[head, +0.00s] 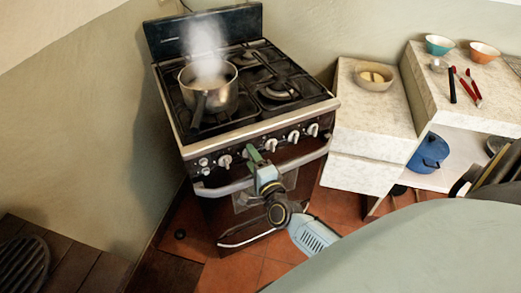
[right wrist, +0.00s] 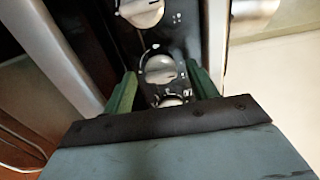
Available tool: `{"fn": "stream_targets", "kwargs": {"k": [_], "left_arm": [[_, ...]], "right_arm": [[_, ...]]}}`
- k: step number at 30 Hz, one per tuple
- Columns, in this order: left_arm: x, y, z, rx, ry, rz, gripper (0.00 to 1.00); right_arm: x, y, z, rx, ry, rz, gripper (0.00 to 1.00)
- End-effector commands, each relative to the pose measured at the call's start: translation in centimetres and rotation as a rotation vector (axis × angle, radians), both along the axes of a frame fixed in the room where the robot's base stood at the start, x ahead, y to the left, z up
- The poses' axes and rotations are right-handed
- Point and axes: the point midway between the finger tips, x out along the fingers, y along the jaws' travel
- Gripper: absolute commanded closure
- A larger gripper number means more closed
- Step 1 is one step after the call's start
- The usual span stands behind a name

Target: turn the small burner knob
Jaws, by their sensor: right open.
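The stove's front panel carries a row of pale knobs, including one at the left (head: 224,161), one right of my gripper (head: 271,145) and another further right (head: 293,137). My right gripper (head: 259,158) is at the panel and covers part of the row in the head view. In the right wrist view its green fingers (right wrist: 163,85) are open, one on each side of a silver knob (right wrist: 160,69). I cannot tell whether they touch it. Another knob (right wrist: 170,101) shows closer to the gripper body, partly hidden. My left gripper is not in view.
A steaming pot (head: 209,90) stands on the stove's left burner, its handle toward the front. The oven handle (head: 225,189) runs below the knobs, close to my right gripper. A white counter (head: 372,134) with a bowl (head: 374,77) stands to the right.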

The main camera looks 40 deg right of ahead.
Motion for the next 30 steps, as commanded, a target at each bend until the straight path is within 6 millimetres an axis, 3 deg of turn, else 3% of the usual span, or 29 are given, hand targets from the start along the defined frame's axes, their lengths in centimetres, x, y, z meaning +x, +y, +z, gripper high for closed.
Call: {"fn": "stream_targets", "kwargs": {"k": [12,18,30], "left_arm": [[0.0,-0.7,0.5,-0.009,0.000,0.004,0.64],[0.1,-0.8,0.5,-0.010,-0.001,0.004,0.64],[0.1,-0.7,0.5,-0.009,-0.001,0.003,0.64]], "right_arm": [[-8.3,1.3,-0.1,0.001,0.004,0.001,0.42],[-11.4,1.8,0.0,0.000,0.003,0.001,0.42],[-12.7,2.0,0.0,0.001,0.000,0.000,0.42]]}}
